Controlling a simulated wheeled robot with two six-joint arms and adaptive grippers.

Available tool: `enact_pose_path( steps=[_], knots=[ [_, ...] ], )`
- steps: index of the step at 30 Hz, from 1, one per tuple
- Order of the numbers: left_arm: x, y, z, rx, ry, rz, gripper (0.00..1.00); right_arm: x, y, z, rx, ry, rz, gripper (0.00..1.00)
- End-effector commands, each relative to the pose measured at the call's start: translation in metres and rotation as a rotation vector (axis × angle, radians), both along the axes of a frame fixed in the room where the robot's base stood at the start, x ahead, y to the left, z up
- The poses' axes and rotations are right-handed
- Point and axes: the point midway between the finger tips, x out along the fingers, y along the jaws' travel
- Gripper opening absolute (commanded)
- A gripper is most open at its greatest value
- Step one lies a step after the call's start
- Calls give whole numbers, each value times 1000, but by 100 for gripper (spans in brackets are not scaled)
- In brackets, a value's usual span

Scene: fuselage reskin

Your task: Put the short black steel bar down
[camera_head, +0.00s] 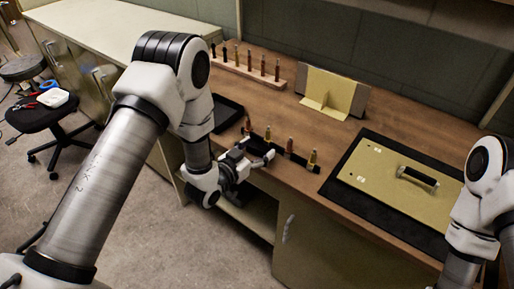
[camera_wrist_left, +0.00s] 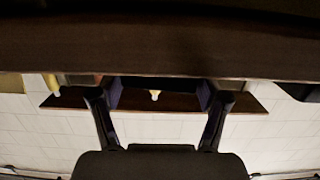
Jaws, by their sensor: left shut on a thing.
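The short black steel bar (camera_head: 300,161) shows in the head view as a dark strip along the bench's front edge, running right from my left gripper. My left gripper (camera_head: 262,156) is shut on the bar at the front edge. The gripper hides part of the bar. In the left wrist view the two fingers of my left gripper (camera_wrist_left: 160,98) stand apart with a dark piece between them. Whether the bar touches the bench top is not clear. Only part of my right arm shows at the right edge, and its gripper is out of view.
A black tray (camera_head: 227,112) lies behind my left wrist. A wooden rack (camera_head: 240,72) of pegs and an angled yellow stand (camera_head: 331,95) are farther back. A yellow panel (camera_head: 385,175) with a handle lies right.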

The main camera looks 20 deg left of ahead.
Motion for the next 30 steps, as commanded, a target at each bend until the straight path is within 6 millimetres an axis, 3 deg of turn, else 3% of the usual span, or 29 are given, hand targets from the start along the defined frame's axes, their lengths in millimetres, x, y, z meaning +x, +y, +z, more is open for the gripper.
enact_pose_path(
  steps=[3,4,6,19,23,30],
  knots=[
    [0,0,-3,-1,-2,0,20,0,0,-4,0,0,0,40],
    [0,0,-3,0,0,0,82,0,0,-3,0,0,0,40],
    [0,0,-3,0,0,0,100,0,0,-2,0,0,0,40],
    [-4,2,0,0,1,1,100,0,0,-2,0,0,0,40],
    [-27,11,2,-2,4,3,100,0,0,-8,0,0,0,40],
    [-84,32,11,-4,4,5,100,0,0,-20,0,0,0,40]
  ],
)
